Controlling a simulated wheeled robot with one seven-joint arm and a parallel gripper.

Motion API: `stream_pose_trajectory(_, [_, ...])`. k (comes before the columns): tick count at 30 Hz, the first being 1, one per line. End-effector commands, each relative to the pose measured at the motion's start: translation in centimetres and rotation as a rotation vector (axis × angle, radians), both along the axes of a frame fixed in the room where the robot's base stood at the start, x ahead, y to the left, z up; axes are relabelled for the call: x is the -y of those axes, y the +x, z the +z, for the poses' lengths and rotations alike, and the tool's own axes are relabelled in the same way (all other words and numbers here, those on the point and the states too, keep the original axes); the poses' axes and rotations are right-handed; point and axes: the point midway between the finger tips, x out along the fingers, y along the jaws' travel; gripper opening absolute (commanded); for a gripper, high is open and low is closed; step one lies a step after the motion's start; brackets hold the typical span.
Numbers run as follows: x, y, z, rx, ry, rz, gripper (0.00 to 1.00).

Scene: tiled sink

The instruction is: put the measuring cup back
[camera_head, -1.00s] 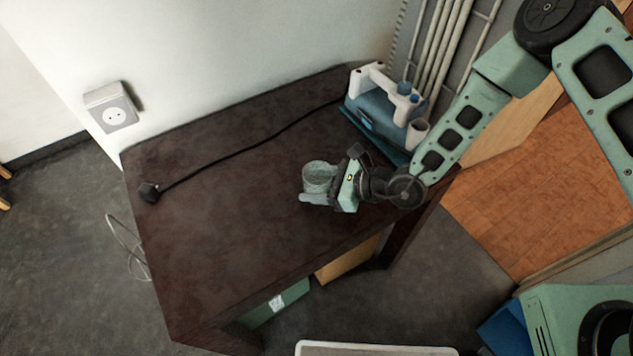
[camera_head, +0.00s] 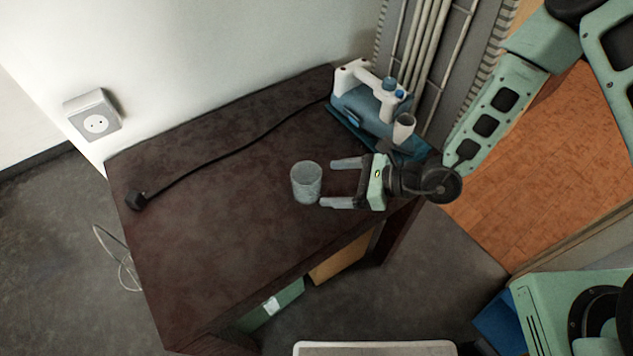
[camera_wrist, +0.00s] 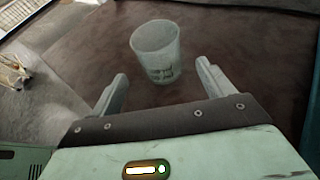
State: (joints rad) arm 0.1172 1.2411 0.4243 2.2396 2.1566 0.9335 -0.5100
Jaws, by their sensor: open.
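The measuring cup (camera_head: 306,182) is a clear, greyish cup with dark markings. It stands upright on the dark brown table (camera_head: 220,220). It also shows in the wrist view (camera_wrist: 157,52), beyond the fingertips. My gripper (camera_head: 337,183) is open and empty, just to the right of the cup in the head view, with its fingers pointing left at it. The fingers also show in the wrist view (camera_wrist: 160,82), spread wide on either side below the cup. The cup is clear of both fingers.
A blue and white pump-like device (camera_head: 372,105) stands at the table's back right corner, close to my arm. Its black cable runs across the table to a plug (camera_head: 136,201) at the left. A wall socket (camera_head: 95,122) is behind. The table's front left is clear.

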Motion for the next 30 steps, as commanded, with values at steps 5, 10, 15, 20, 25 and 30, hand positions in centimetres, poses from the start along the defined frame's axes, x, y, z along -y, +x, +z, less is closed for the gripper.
stream_pose_trajectory(5, [2.5, -0.5, 1.0, 0.000, 0.000, -0.002, 0.80])
stream_pose_trajectory(10, [3.5, -0.8, 1.5, -0.001, 0.000, -0.001, 0.80])
stream_pose_trajectory(15, [3.3, -1.1, 2.1, 0.014, 0.003, 0.025, 0.80])
stream_pose_trajectory(20, [1.4, -3.4, 6.3, 0.128, 0.011, 0.246, 0.80])
stream_pose_trajectory(25, [0.0, -9.2, 12.2, 0.334, -0.026, 0.675, 0.80])
stream_pose_trajectory(30, [1.3, -14.9, 15.9, 0.552, -0.132, 1.107, 0.80])
